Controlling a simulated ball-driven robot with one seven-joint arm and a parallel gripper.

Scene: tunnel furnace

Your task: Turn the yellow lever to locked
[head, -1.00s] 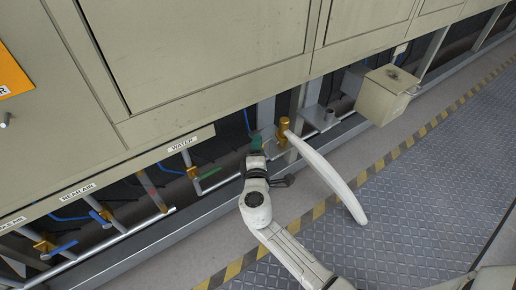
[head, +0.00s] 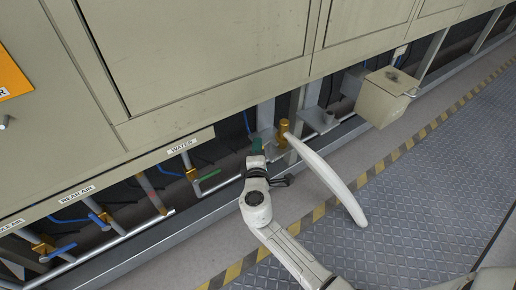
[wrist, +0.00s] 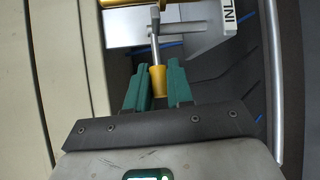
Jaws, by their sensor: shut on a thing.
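The yellow lever shows in the wrist view as a yellow grip (wrist: 158,80) on a thin metal rod. The rod runs up to a grey fitting near the top of that view. My gripper (wrist: 158,86) has its two green fingers on either side of the yellow grip and is shut on it. In the head view my gripper (head: 257,148) is low against the machine's underside, right of the WATER label. The lever is hidden there behind my gripper. I cannot tell from these views which position the lever is in.
A brass valve (head: 284,128) and a pale curved bar (head: 330,178) are just right of my gripper. A green-handled valve (head: 209,175) and blue-handled valves (head: 58,251) are to the left. A beige box (head: 382,98) sticks out at right. The patterned floor (head: 420,190) is clear.

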